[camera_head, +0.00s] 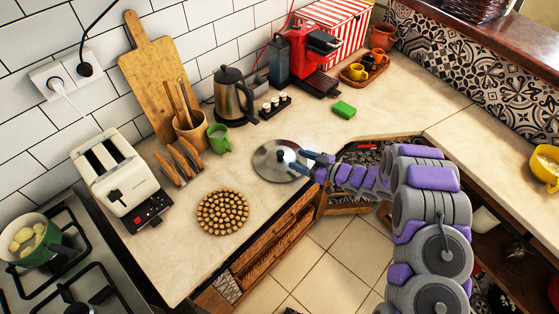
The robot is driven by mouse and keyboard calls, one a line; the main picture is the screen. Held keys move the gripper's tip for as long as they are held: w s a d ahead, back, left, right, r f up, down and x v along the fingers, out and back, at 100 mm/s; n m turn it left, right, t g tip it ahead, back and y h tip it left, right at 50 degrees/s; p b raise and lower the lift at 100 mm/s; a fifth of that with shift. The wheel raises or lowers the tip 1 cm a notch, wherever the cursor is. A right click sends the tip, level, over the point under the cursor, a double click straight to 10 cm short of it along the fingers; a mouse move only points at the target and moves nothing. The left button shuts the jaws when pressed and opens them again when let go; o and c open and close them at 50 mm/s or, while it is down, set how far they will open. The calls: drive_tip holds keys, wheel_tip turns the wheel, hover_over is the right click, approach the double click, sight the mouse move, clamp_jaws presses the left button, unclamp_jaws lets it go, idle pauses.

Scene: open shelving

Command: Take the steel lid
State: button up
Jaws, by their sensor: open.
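The steel lid (268,164) is a round, shiny disc with a dark knob (283,155) at its middle. It lies flat on the pale countertop, close to the counter's front edge. My gripper (304,164) reaches in from the right, with its two dark fingers pointing left at the knob. The fingers are apart, one toward the back and one toward the front. The fingertips are at the lid's right side, close to the knob; I cannot tell whether they touch the lid. The fingers and the gripper body hide a little of the lid's right rim.
A round cork trivet (223,212) lies front left of the lid. A green mug (219,138), a kettle (230,95) and a small rack of jars (273,106) stand behind. A green sponge (344,109) lies back right. An open drawer (352,201) is below my arm.

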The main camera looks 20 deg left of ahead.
sight(286, 160)
drive_tip(key=shift+b+x, duration=0.65)
drive_tip(key=shift+x, duration=2.6)
drive_tip(key=shift+s+d, duration=0.15)
drive_tip(key=shift+d, duration=0.2)
drive_tip(key=c, duration=0.4)
drive_tip(key=shift+a, duration=0.2)
clamp_jaws()
